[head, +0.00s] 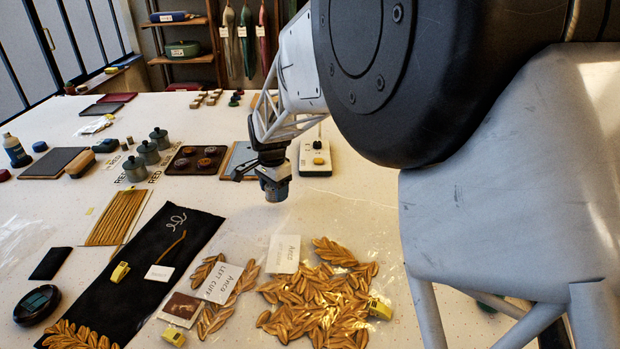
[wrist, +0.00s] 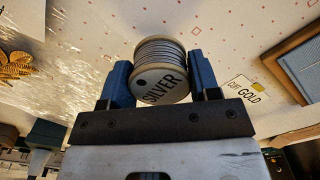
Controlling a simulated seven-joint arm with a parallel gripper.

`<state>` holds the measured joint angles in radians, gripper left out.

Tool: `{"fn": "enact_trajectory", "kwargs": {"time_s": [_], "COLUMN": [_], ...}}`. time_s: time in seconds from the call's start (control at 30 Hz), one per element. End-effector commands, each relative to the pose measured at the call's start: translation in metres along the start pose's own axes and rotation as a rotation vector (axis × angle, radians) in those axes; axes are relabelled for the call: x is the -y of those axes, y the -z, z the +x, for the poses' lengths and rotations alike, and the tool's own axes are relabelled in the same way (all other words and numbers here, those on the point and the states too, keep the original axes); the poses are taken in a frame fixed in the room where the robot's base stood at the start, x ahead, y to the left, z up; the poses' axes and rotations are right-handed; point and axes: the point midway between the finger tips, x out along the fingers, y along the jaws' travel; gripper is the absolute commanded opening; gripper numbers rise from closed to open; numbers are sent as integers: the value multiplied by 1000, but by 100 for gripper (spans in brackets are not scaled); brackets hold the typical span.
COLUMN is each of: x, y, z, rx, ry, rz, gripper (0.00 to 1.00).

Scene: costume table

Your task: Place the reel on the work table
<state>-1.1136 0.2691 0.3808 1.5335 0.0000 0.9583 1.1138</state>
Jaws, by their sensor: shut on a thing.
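My gripper (wrist: 160,84) is shut on the reel (wrist: 162,66), a spool of silver-grey wire with a pale flange marked SILVER. Its two blue fingers press on either side of the reel. In the head view my gripper (head: 270,173) points down over the middle of the work table (head: 340,215), with the reel (head: 276,191) at its tip. The table is a broad cream surface with small dots. I cannot tell whether the reel touches it or hangs just above.
Gold leaves (head: 318,290) and cards lie in front. A black cloth (head: 150,255) is at left. A brown tray of round pieces (head: 197,160), a blue-grey framed board (head: 241,160) and a white device (head: 315,157) stand behind. A GOLD label (wrist: 247,93) lies nearby. Bare table lies right of the gripper.

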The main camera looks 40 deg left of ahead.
Motion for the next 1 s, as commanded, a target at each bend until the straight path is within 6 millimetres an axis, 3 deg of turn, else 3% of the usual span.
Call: {"fn": "enact_trajectory", "kwargs": {"time_s": [0.4, 0.83, 1.0], "x": [36, 38, 38], "y": [19, 20, 20], "z": [4, 5, 17], "rx": [0, 0, 0], "ry": [0, 0, -1], "rz": [0, 0, 0], "gripper": [32, 32, 32]}}
